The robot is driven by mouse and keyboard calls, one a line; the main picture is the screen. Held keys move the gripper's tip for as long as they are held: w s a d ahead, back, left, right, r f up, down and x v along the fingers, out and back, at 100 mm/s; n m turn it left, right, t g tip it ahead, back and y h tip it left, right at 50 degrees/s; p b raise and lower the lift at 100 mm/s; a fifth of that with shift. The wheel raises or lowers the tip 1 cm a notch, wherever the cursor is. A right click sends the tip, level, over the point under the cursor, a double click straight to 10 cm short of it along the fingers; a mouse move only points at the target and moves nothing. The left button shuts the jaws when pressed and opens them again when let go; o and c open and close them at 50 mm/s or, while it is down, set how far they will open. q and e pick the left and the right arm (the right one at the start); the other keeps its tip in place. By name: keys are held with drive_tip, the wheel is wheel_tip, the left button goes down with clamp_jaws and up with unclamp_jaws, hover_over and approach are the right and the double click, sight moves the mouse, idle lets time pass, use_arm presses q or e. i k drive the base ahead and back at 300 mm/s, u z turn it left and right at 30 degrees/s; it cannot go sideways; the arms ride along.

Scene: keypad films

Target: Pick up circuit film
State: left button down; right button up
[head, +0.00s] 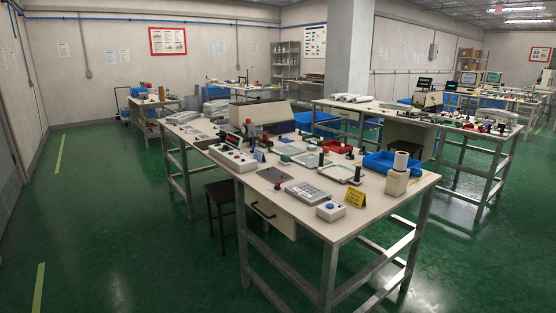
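I cannot single out the circuit film for certain at this distance. Several flat pieces lie on the near workbench (345,226). A grey panel with a grid of marks (307,192) lies near its front edge. A dark flat sheet (275,174) lies just behind that panel. A light-rimmed tray (342,173) lies to the right of them. Smaller grey flat pieces (205,143) lie toward the bench's far left part. Neither of my grippers is in view.
A white box with a blue button (330,211), a yellow sign (355,198), a white roll on a stand (398,176) and a blue bin (390,163) stand on the bench. A dark stool (220,192) is beside it. Green floor (120,220) is clear at left.

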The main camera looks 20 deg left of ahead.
sight(304, 161)
drive_tip(key=u, duration=0.85)
drive_tip(key=i, duration=0.8)
drive_tip(key=u, duration=1)
drive_tip(key=i, duration=1.6)
drive_tip(key=z, duration=1.2)
drive_tip(key=i, duration=0.6)
drive_tip(key=z, duration=0.6)
